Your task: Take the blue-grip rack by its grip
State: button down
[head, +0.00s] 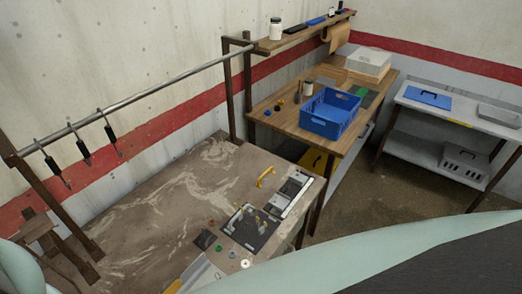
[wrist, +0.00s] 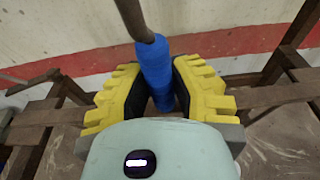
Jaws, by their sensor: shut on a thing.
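The blue-grip rack shows in the wrist view as a blue grip (wrist: 155,62) with a dark rod rising from its upper end. My gripper (wrist: 160,84) has its yellow, black-lined fingers on either side of the blue grip and is shut on it. The grip leans slightly in the picture. In the head view I cannot make out the blue grip or my gripper.
A metal rail (head: 160,94) holds several hanging dark-handled tools (head: 81,146) at left. Below is a worn workbench (head: 150,190) with a yellow handle (head: 265,177). A blue crate (head: 330,113) stands on a wooden table behind. Brown posts flank my gripper in the wrist view.

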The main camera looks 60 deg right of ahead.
jog(key=shift+w+d+r+p, duration=0.1)
jog(key=shift+d+r+p, duration=0.05)
jog(key=shift+r+p, duration=1.2)
jog(key=shift+r, duration=0.2)
